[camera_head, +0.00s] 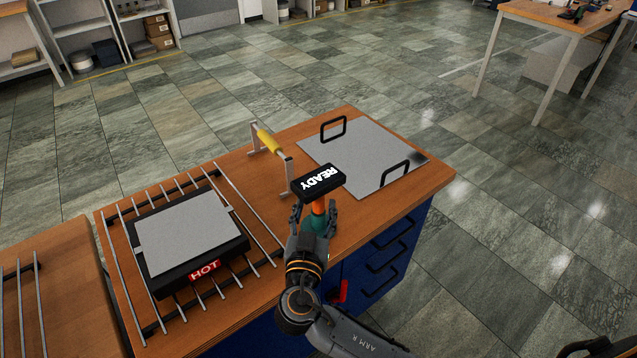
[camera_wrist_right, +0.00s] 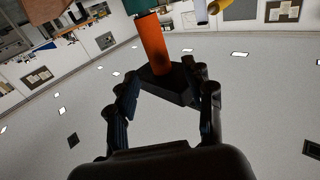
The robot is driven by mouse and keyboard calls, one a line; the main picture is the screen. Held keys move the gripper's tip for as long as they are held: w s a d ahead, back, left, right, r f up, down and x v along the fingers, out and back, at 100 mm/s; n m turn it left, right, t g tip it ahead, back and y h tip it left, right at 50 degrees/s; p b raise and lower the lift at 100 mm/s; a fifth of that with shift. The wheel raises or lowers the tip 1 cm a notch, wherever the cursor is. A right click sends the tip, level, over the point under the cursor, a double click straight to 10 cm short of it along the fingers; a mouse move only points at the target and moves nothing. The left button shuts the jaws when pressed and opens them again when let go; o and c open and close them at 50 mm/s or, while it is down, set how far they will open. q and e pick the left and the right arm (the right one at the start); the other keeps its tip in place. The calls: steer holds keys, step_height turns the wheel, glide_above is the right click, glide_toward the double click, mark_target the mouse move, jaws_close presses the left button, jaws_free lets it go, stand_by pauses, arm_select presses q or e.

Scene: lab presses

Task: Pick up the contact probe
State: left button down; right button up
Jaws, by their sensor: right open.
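The device that looks like the contact probe stands upright near the front edge of the wooden bench. It has a black head (camera_head: 318,183) marked READY, an orange grip (camera_head: 318,207) and a teal lower part. My right gripper (camera_head: 314,213) is open, with one finger on each side of the orange grip in the head view. In the right wrist view the orange grip (camera_wrist_right: 153,45) and black head show just beyond and between my open fingers (camera_wrist_right: 166,80). I cannot tell whether a finger touches it. The probe's base is hidden behind my gripper. My left gripper is not in view.
A grey plate on a black block (camera_head: 190,260) marked HOT sits on a metal rack, left. A yellow-handled bar (camera_head: 268,141) on posts stands behind the probe. A grey plate (camera_head: 360,150) with black handles lies at the right. Bare wood (camera_head: 400,205) shows at the bench's right edge.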

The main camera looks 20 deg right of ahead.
mark_target(318, 204)
steer(key=p+x, duration=0.1)
steer(key=x, duration=0.4)
steer(key=shift+w+d, duration=0.15)
steer(key=shift+w, duration=0.15)
jaws_close()
